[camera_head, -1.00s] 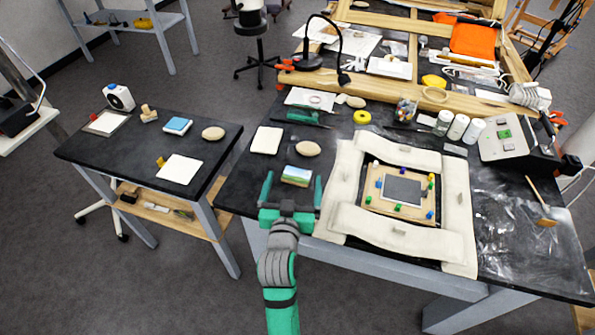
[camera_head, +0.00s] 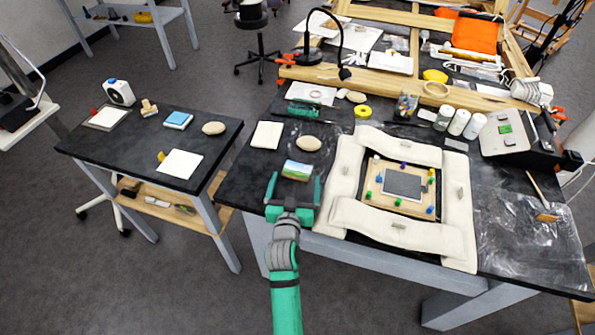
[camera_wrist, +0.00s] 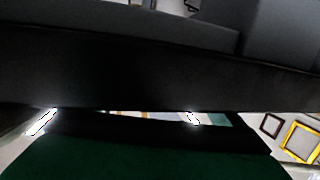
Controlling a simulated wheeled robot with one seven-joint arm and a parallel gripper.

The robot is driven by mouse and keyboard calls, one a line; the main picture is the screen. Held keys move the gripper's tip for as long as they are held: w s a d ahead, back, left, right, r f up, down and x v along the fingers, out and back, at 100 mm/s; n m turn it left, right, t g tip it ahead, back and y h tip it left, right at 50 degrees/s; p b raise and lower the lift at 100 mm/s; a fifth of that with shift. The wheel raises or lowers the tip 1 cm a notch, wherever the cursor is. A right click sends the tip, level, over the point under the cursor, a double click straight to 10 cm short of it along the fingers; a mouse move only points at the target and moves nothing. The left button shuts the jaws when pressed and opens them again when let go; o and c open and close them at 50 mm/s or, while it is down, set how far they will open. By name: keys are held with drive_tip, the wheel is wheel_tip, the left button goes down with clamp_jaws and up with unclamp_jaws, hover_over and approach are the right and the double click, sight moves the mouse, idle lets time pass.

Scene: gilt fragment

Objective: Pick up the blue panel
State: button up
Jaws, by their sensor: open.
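A square panel with a light blue top (camera_head: 178,120) lies on the small dark table at the left. A small picture panel with a blue and green landscape (camera_head: 297,170) lies near the front left of the larger table. My green gripper (camera_head: 295,184) is open and empty, its two fingers spread either side of the landscape panel's near end, far to the right of the light blue square. I cannot tell its height above the table. The wrist view is mostly blocked by dark parts and shows neither panel clearly.
The small table (camera_head: 95,153) also holds a white sheet (camera_head: 180,164), a stone (camera_head: 213,128) and a white device (camera_head: 119,93). A floor gap separates the tables. Right of my gripper, cream padded cushions (camera_head: 390,227) surround a framed board (camera_head: 401,209). A stone (camera_head: 308,143) lies beyond the landscape panel.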

sight(297, 171)
drive_tip(key=shift+x, duration=1.45)
drive_tip(key=c, duration=1.1)
drive_tip(key=shift+r, duration=0.1)
